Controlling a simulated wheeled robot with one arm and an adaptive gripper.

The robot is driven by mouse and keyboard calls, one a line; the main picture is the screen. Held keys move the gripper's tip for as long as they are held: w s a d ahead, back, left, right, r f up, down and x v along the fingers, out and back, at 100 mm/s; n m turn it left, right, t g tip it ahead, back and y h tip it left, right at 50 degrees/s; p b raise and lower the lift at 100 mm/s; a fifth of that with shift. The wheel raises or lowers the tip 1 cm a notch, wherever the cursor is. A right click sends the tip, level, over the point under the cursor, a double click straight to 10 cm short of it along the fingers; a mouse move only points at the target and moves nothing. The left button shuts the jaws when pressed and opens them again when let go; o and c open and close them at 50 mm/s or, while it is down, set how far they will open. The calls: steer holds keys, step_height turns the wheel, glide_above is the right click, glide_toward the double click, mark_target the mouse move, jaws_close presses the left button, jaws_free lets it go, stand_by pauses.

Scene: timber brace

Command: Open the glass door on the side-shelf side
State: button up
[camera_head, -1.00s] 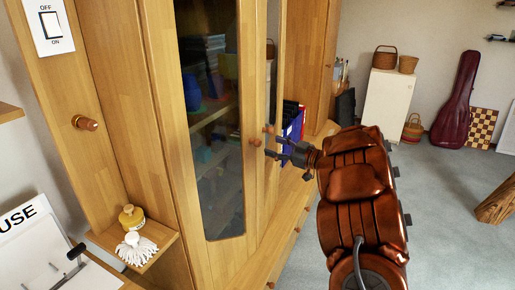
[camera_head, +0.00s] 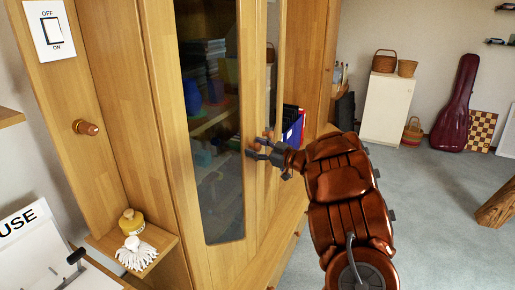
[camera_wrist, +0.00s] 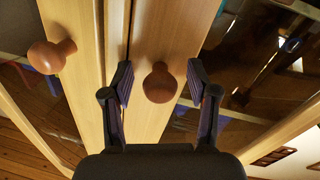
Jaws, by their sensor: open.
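The glass door on the side-shelf side (camera_head: 212,120) is the near one, a tall wooden frame with dark glass, and looks closed. My gripper (camera_head: 258,148) is at its inner edge in the head view, its fingers largely covering the round knob there. In the wrist view my gripper (camera_wrist: 160,105) is open, with one finger on each side of a round brown knob (camera_wrist: 160,83). The fingers look apart from the knob. A second knob (camera_wrist: 50,55) lies to the left, across the seam between the doors.
A blue binder (camera_head: 293,128) stands beyond my gripper. The grey floor (camera_head: 430,215) to the right is mostly clear.

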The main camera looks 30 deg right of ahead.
steer(key=shift+c, duration=0.4)
jaws_close()
steer(key=shift+d, duration=0.15)
steer(key=shift+s, duration=0.1)
